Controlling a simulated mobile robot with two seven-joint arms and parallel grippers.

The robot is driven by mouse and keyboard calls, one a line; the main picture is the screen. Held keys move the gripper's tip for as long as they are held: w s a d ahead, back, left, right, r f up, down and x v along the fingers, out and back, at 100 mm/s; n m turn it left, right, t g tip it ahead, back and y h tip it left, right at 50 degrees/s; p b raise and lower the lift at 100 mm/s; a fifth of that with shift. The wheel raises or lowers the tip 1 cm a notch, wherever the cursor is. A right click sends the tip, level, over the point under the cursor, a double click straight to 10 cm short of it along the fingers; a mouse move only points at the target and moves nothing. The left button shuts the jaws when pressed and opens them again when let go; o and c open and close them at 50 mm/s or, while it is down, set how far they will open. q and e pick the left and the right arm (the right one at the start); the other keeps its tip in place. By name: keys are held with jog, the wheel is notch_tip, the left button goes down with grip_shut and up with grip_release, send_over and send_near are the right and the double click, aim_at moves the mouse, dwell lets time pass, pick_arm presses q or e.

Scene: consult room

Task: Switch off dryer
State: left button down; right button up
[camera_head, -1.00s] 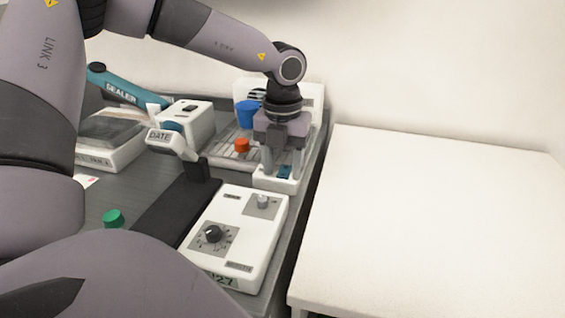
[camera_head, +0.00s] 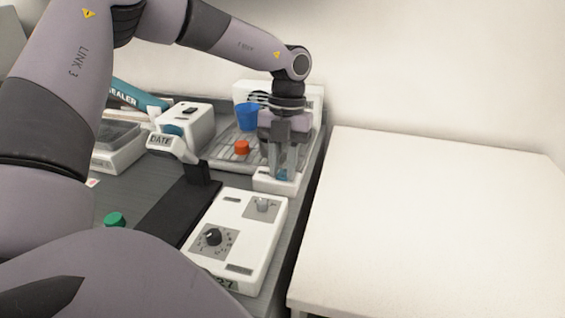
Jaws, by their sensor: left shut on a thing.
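The dryer (camera_head: 300,98) is a white unit at the back of the dark counter, with a dark round grille in its upright back panel. A ribbed tray (camera_head: 222,161) lies in front of that panel, and a low white front block (camera_head: 263,182) carries a small blue switch (camera_head: 283,174). My left gripper (camera_head: 283,173) points straight down over this block, with its fingers shut on the blue switch. The fingers cover most of the switch, so its position cannot be told. My right gripper is not in view.
A blue cup (camera_head: 247,116) and an orange cap (camera_head: 242,147) are by the tray, close left of the gripper. A white control box with a black knob (camera_head: 213,237) is in front. A DATE stamper (camera_head: 172,147) stands left. The white table (camera_head: 430,220) at right is bare.

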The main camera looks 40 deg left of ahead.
pick_arm(q)
jog(key=shift+w+a+r, duration=0.1)
dwell(0.3)
jog(key=c, duration=0.9)
grip_release()
jog(key=shift+v, duration=3.55)
jog(key=shift+w, duration=0.1)
